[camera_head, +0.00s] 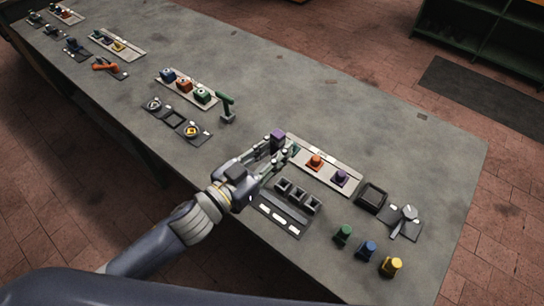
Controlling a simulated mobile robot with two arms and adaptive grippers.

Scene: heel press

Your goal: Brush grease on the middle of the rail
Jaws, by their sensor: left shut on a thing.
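My left gripper (283,152) reaches in over the near side of the pale strip (327,179). It is shut on a small green piece (294,149) at the strip's left end, mostly hidden by the fingers. I cannot tell whether this piece is a brush or whether it is lifted. A purple block (278,136) shows right beside the fingertips. A dark plate (292,229) with a long grey bar, dark open boxes and white marks lies just below the gripper. I cannot tell for sure which part is the rail. No grease is clearly visible. My right gripper is out of view.
A black tray (371,195), a grey tool (404,221) and green, blue and yellow knobs (391,267) lie to the right. A green upright tool (227,108) stands left. The table's far right is clear.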

